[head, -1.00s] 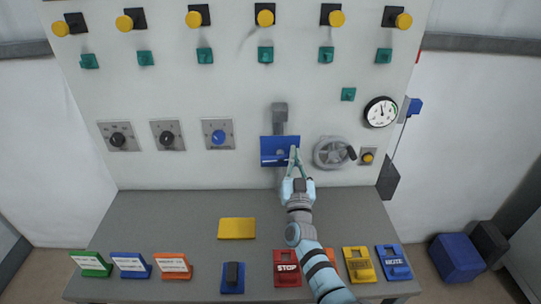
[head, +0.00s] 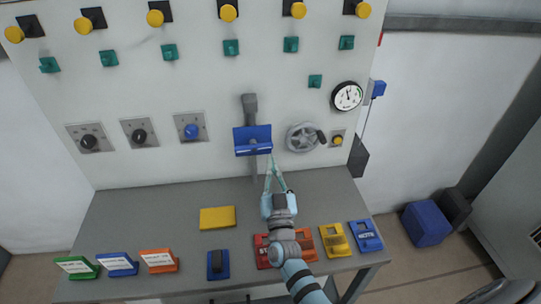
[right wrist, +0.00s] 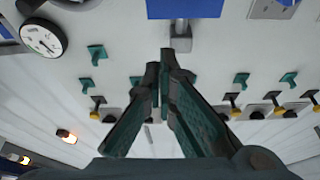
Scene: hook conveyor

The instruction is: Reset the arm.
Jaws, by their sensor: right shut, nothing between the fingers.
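My right gripper (head: 271,165) shows in the head view, with its fingertips together just below the blue plate (head: 252,140) on the wall panel. The fingers are shut and hold nothing. The arm reaches up over the grey table (head: 140,215) from the bottom of the view. In the right wrist view the shut fingers (right wrist: 165,58) point at the panel, apart from the blue plate (right wrist: 185,8) at the top. My left gripper is not in view.
A valve wheel (head: 302,137) and a round gauge (head: 347,96) are right of the blue plate. Knobs, including a blue one (head: 191,131), are left. Labelled blocks, such as a green one (head: 77,267), line the table's front edge. A yellow block (head: 217,217) lies behind them.

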